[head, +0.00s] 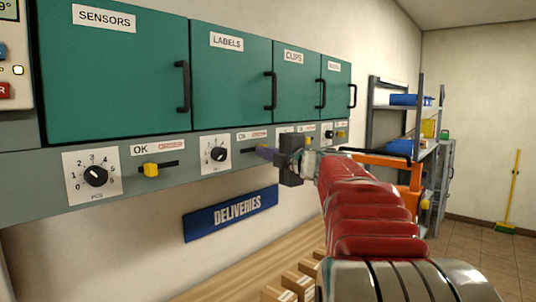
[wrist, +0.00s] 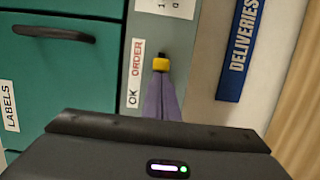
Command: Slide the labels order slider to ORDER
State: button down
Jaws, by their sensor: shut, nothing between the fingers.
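The labels order slider's yellow knob (wrist: 161,64) shows in the wrist view, beside the red word ORDER on its OK/ORDER label (wrist: 135,72). A short bit of black slot shows beyond the knob; the slot on the OK side is hidden by my fingers. My gripper (wrist: 161,90) is shut and empty, its purple fingertips right at the knob on its OK side; I cannot tell if they touch. In the head view my gripper (head: 262,152) is at the strip below the LABELS cabinet (head: 232,85) and hides the knob.
The sensors slider (head: 151,170) and the dials (head: 96,176) and (head: 218,154) stick out of the same strip. Cabinet handles jut out above. A blue DELIVERIES sign (head: 231,212) hangs below, over a wooden bench with small boxes (head: 298,281).

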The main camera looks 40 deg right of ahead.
jog(key=shift+d, duration=0.3)
jog(key=a, duration=0.4)
jog(key=shift+s, duration=0.3)
jog(key=shift+s+a, duration=0.25)
jog(key=shift+s, duration=0.05)
jog(key=s, duration=0.9)
jog(key=shift+s+a, duration=0.25)
jog(key=shift+a, duration=0.05)
